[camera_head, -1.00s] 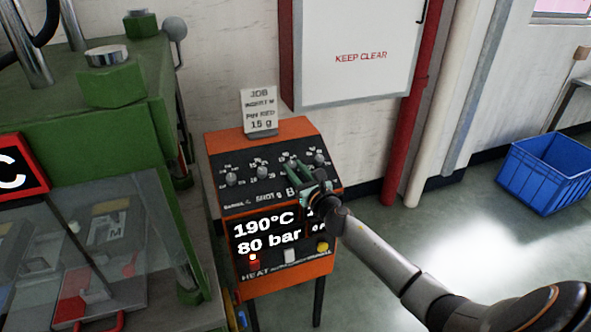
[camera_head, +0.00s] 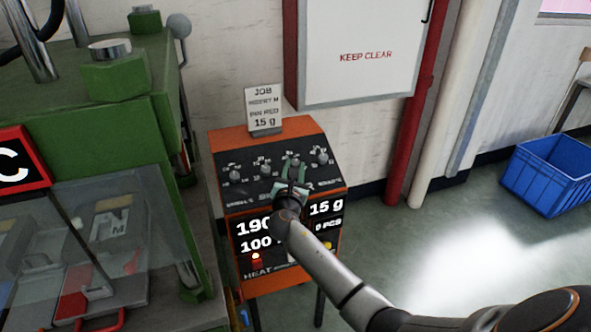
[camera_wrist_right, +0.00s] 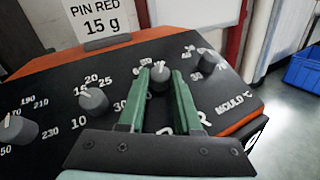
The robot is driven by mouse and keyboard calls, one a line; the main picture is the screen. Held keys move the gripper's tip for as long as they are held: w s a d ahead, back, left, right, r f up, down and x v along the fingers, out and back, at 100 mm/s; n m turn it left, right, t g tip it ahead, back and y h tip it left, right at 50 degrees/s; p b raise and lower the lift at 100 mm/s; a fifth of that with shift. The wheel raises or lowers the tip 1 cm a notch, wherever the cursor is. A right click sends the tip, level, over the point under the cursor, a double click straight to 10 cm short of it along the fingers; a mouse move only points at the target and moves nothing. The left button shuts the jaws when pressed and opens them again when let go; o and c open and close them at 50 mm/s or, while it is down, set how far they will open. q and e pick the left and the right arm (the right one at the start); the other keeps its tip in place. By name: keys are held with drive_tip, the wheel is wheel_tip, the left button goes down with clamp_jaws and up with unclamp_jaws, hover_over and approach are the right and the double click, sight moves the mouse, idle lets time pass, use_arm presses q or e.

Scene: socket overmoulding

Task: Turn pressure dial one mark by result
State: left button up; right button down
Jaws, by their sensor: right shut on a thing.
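The orange and black control box (camera_head: 222,142) has a row of several grey dials. My right gripper (camera_head: 293,172) is over the third dial from the left (camera_head: 294,159). In the right wrist view this dial (camera_wrist_right: 160,76) sits between the two green fingers of the gripper (camera_wrist_right: 160,88), which are shut on it. Its label is mostly hidden. The display (camera_head: 325,208) reads "190", "100", "15 g" and "0 PCS"; my arm hides the units after the first two. My left gripper is not in view.
A job card (camera_head: 264,108) on top of the box reads "PIN RED 15 g". A green machine (camera_head: 120,125) with a clear guard stands at the left. A blue crate (camera_head: 550,175) is on the floor at the right. Buttons sit below the display.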

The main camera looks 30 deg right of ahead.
drive_tip(key=shift+m, duration=0.3)
drive_tip(key=c, duration=0.6)
unclamp_jaws()
drive_tip(key=shift+a, duration=0.1)
drive_tip(key=v, duration=1.2)
drive_tip(key=shift+a+p, duration=0.3)
drive_tip(key=shift+p, duration=0.05)
